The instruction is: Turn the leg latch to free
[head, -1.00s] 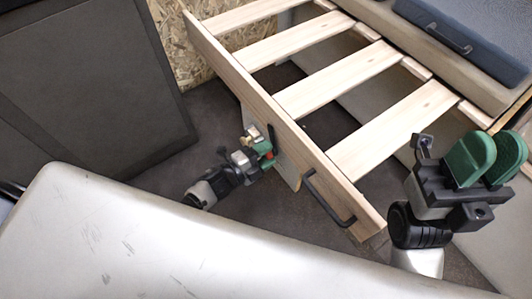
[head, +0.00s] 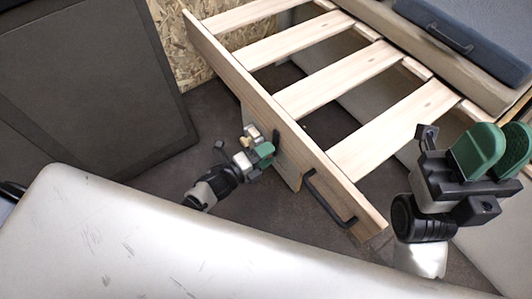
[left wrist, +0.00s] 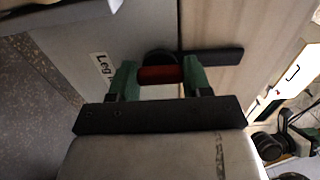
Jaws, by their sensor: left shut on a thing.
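The leg latch has a red grip (left wrist: 160,75), which shows between the green fingers of my left gripper (left wrist: 160,82) in the left wrist view. The gripper is shut on it. A dark round part sits behind the grip, and a black bar (left wrist: 212,57) extends to its right. A "Leg" label (left wrist: 103,65) is on the pale panel to the left. In the head view my left gripper (head: 262,152) is at the leg panel beneath the slatted frame, and its green finger hides the red grip. My right gripper (head: 492,150) is empty, its green fingers apart.
The wooden slatted frame (head: 353,78) has a black handle (head: 328,200) on its front rail, right of my left gripper. A dark panel (head: 85,75) stands left. Dark floor shows between them.

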